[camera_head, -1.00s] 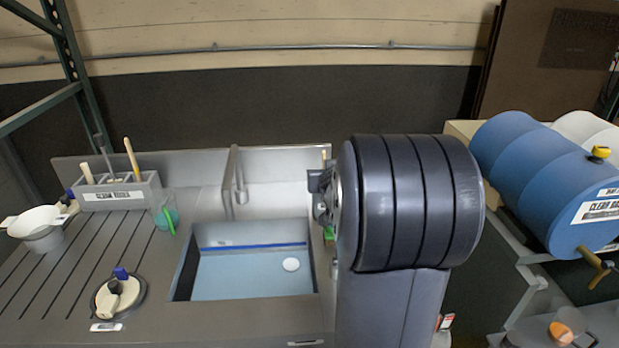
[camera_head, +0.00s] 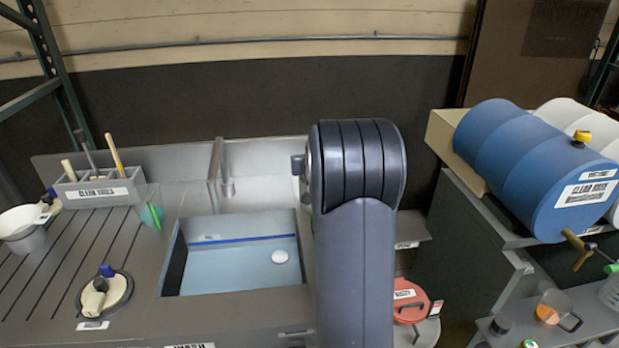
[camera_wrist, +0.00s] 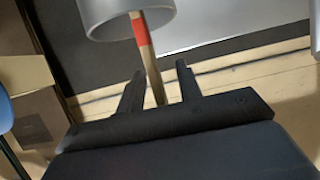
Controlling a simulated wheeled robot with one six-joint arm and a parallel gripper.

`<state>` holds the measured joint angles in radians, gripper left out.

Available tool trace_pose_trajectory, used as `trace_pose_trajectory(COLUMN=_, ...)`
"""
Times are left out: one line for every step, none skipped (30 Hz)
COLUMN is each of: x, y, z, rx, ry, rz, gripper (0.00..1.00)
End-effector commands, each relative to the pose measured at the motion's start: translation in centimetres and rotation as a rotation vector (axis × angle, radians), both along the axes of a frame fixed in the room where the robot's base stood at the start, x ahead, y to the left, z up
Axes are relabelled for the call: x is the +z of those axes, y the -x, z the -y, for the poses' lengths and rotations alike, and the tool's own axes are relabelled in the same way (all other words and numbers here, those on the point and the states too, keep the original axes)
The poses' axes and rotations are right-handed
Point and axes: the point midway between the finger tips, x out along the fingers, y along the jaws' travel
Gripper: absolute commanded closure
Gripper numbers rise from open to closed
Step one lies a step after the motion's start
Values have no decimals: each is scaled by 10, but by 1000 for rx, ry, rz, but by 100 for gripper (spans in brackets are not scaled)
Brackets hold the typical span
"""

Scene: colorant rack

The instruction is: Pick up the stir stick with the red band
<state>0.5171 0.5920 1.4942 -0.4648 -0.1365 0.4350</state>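The stir stick with the red band (camera_wrist: 142,30) shows in the wrist view, a thin wooden stick running through the gap between my fingers. Its far end is in a grey cup (camera_wrist: 98,22), with the red band by the rim. The cup and the wall behind appear upside down here. My gripper (camera_wrist: 159,67) is open, with one finger on each side of the stick. A gap shows at each fingertip; contact deeper in cannot be told. In the head view my arm hides the gripper, the stick and the cup.
A grey tool rack (camera_head: 97,190) with several handles stands on the counter left of the sink basin (camera_head: 240,268). Blue drum (camera_head: 530,165) and red-lidded bucket (camera_head: 410,300) are at right.

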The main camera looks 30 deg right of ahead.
Motion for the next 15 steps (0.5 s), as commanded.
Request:
trace_pose_trajectory(x=-1, y=-1, z=1, rx=0, ry=0, rz=0, gripper=66)
trace_pose_trajectory(x=-1, y=-2, z=1, rx=0, ry=0, rz=0, gripper=66)
trace_pose_trajectory(x=-1, y=-2, z=1, rx=0, ry=0, rz=0, gripper=66)
trace_pose_trajectory(x=-1, y=-2, z=1, rx=0, ry=0, rz=0, gripper=66)
trace_pose_trajectory(x=-1, y=-2, z=1, rx=0, ry=0, rz=0, gripper=66)
trace_pose_trajectory(x=-1, y=-2, z=1, rx=0, ry=0, rz=0, gripper=66)
trace_pose_trajectory(x=-1, y=-1, z=1, rx=0, ry=0, rz=0, gripper=66)
trace_pose_trajectory(x=-1, y=-1, z=1, rx=0, ry=0, rz=0, gripper=68)
trace_pose_trajectory(x=-1, y=-1, z=1, rx=0, ry=0, rz=0, gripper=71)
trace_pose_trajectory(x=-1, y=-1, z=1, rx=0, ry=0, rz=0, gripper=74)
trace_pose_trajectory(x=-1, y=-1, z=1, rx=0, ry=0, rz=0, gripper=76)
trace_pose_trajectory(x=-1, y=-1, z=1, rx=0, ry=0, rz=0, gripper=79)
trace_pose_trajectory(x=0, y=-1, z=1, rx=0, ry=0, rz=0, gripper=82)
trace_pose_trajectory(x=0, y=-1, z=1, rx=0, ry=0, rz=0, gripper=84)
trace_pose_trajectory(x=-1, y=-1, z=1, rx=0, ry=0, rz=0, gripper=88)
